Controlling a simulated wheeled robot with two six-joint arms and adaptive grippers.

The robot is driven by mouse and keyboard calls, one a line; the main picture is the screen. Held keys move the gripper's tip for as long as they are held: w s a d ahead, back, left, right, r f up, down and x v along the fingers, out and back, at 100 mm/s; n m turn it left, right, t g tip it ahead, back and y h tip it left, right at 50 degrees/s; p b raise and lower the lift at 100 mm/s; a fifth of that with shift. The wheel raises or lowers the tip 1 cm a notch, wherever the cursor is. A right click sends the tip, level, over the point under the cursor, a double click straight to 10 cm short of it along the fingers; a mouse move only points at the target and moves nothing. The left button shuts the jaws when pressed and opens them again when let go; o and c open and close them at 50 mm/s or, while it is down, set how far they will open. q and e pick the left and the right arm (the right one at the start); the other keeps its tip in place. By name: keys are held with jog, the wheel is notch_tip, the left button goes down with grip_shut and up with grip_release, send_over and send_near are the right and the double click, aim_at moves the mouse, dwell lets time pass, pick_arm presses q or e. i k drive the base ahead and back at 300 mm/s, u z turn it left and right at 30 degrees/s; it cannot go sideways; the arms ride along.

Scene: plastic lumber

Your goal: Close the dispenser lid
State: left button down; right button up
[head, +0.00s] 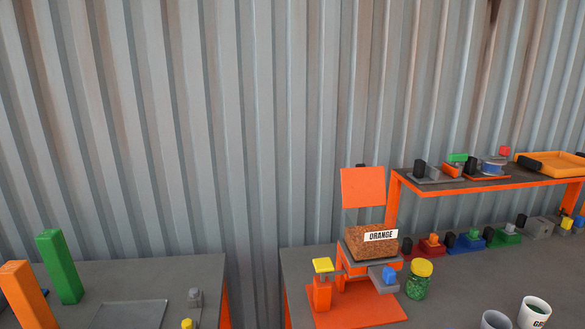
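The dispenser (371,245) stands on the grey table at the right of centre in the head view. It is a clear bin of orange-brown granules with a label reading "ORANGE", on an orange stand and base plate (350,306). Its orange lid (362,187) stands up above the back of the bin, so the dispenser is open. Neither of my grippers shows in the head view.
A jar of green granules with a yellow lid (419,279) stands right of the dispenser. A white cup (534,312) is at the front right. An orange-legged shelf (487,183) holds small parts behind. Green (59,266) and orange (24,294) posts stand on the left table.

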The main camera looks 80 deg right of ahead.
aim_at(361, 185)
jog(key=u, duration=0.05)
jog(key=i, duration=0.4)
jog(key=z, duration=3.6)
